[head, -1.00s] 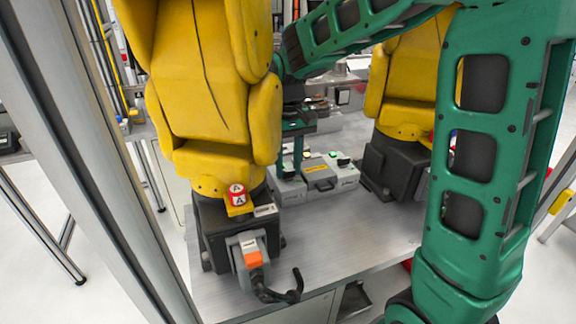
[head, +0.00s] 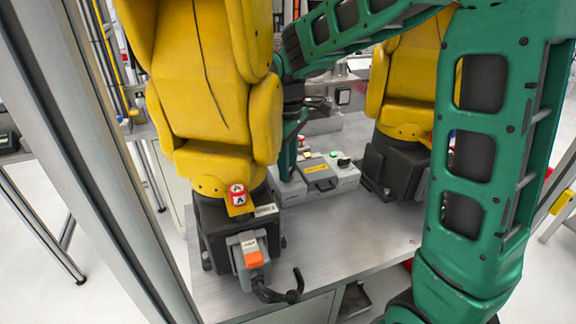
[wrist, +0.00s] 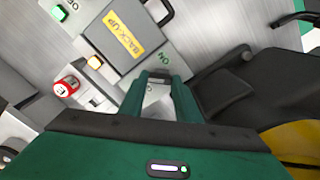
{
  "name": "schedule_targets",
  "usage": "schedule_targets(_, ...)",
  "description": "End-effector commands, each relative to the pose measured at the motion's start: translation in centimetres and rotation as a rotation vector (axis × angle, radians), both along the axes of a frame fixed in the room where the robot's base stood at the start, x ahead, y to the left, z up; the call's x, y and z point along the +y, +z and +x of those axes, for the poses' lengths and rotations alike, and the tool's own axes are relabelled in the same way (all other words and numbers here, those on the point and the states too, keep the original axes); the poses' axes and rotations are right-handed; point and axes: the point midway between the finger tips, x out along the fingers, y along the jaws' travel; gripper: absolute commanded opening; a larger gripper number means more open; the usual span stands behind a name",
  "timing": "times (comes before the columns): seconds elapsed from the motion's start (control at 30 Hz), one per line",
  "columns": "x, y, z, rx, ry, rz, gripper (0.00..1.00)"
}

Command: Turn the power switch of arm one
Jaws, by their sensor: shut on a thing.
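My green gripper (head: 288,165) reaches down behind the left yellow arm (head: 205,95) onto the left end of the grey control boxes. In the wrist view, my gripper's two fingers (wrist: 160,76) are closed around the power switch, over a panel marked ON. The fingers cover most of the switch, so its exact angle cannot be told. A small pale patch (wrist: 152,88) shows between the fingers. In the head view the switch itself is hidden behind the fingers.
A grey case with a yellow BACK-UP label (wrist: 123,35) sits beside the fingers. Beyond it is a lit green switch (wrist: 60,13) marked OFF. The second yellow arm (head: 405,85) stands at right on a black base (head: 392,165). The front tabletop (head: 345,235) is mostly clear.

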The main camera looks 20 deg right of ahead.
Motion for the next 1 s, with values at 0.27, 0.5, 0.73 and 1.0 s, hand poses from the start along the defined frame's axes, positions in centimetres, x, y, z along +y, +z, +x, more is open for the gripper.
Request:
schedule_targets(0.27, -0.17, 0.09, 0.15, -0.003, 0.256, -0.001, 0.07)
schedule_targets(0.5, -0.17, 0.1, 0.21, -0.004, 0.474, -0.001, 0.07)
schedule_targets(0.73, -0.19, 0.12, 0.27, -0.005, 0.644, -0.002, 0.07)
schedule_targets(1.0, -0.2, 0.14, 0.32, -0.006, 0.765, -0.003, 0.07)
